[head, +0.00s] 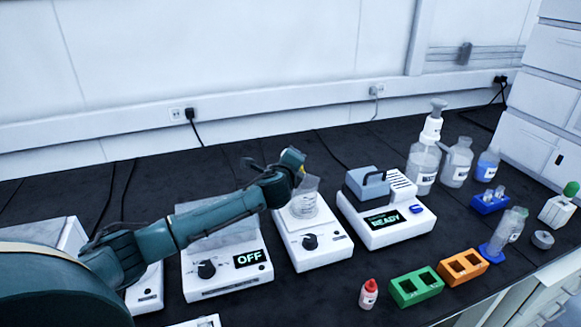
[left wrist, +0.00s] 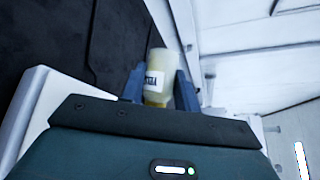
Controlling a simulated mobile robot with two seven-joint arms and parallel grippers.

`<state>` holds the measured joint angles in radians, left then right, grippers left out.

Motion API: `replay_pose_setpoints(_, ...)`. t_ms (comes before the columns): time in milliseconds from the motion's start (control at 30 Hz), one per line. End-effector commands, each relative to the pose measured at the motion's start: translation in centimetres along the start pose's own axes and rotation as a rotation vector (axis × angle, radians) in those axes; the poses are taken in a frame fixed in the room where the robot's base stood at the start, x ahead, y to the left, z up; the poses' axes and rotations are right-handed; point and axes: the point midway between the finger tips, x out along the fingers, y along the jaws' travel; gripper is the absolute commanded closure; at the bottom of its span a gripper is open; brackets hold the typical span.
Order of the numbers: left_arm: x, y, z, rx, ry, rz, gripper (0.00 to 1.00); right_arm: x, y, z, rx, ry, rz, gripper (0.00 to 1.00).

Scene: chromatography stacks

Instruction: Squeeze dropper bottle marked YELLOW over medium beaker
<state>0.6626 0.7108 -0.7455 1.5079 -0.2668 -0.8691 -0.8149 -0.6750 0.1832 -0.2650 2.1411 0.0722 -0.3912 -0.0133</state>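My left gripper (head: 296,170) is above a clear beaker (head: 304,206), which stands on a white device with a black knob. In the left wrist view the two dark fingers (left wrist: 160,92) are closed on a small pale-yellow bottle (left wrist: 160,68) with a partly readable label. In the head view only a bit of yellow (head: 301,176) shows at the fingertips, just over the beaker's rim; the gripper hides the rest. I cannot tell whether liquid is leaving the bottle. My right gripper is not in view.
The device under the beaker (head: 318,250) stands between one reading OFF (head: 228,272) and one reading READY (head: 390,235). A red dropper bottle (head: 368,294), green rack (head: 416,287) and orange rack (head: 463,267) are at front right. Bottles (head: 423,165) stand at back right.

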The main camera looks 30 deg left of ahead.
Motion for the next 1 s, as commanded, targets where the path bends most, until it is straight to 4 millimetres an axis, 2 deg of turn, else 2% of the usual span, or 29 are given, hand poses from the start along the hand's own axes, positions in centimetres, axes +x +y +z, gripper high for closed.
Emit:
replay_pose_setpoints(233,-0.52,-0.47,0.05,0.067,-0.048,-0.051,0.72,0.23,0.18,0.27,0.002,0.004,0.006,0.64)
replay_pose_setpoints(867,-0.42,-0.27,-0.04,0.068,-0.049,-0.052,0.72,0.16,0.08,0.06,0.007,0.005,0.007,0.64)
replay_pose_setpoints(900,-0.42,-0.27,-0.04,0.068,-0.049,-0.052,0.7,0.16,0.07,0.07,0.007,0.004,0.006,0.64)
replay_pose_setpoints(1000,-0.42,-0.28,-0.04,0.068,-0.049,-0.052,0.78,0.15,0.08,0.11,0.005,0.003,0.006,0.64)
